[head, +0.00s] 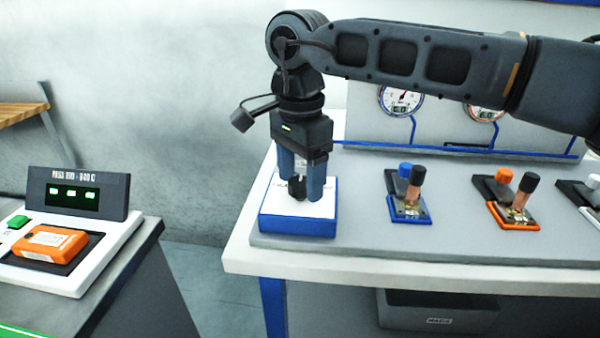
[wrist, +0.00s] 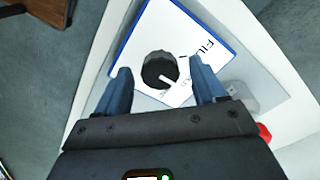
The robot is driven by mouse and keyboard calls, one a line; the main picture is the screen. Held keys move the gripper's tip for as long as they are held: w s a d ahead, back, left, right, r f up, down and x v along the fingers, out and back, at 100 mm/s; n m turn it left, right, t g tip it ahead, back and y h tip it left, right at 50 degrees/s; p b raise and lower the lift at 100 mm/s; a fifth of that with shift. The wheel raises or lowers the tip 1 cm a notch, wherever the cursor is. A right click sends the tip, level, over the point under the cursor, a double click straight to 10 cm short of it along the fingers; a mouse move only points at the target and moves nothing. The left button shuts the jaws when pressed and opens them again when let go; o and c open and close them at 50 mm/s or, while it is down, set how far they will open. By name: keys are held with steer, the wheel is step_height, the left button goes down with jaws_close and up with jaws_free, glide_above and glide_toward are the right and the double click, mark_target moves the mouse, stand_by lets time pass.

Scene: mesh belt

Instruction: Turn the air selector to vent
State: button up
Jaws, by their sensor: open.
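The air selector is a dark round knob (wrist: 158,68) with a white pointer line, on a white plate with a blue edge (wrist: 128,42). In the wrist view its pointer aims to the lower right, near a partly hidden label. The word FILL reads at the plate's upper right; I cannot see a vent label. In the head view the selector box (head: 298,225) stands at the bench's left end. My gripper (head: 301,188) points down over it, open, with one blue finger on each side of the knob (head: 297,187). I cannot tell whether they touch it.
To the right on the bench are a blue-based valve (head: 410,208), an orange-based one (head: 513,214) and a white one (head: 592,190). Gauges (head: 401,100) hang behind. An orange device (head: 50,243) lies on a console at left. A grey bin (head: 437,312) sits below.

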steer(key=shift+c, duration=0.5)
steer(key=c, duration=1)
steer(key=shift+o, duration=0.2)
steer(key=m, duration=0.4)
steer(key=shift+m, duration=2.5)
steer(key=o, duration=1.1)
steer(key=shift+c, duration=0.2)
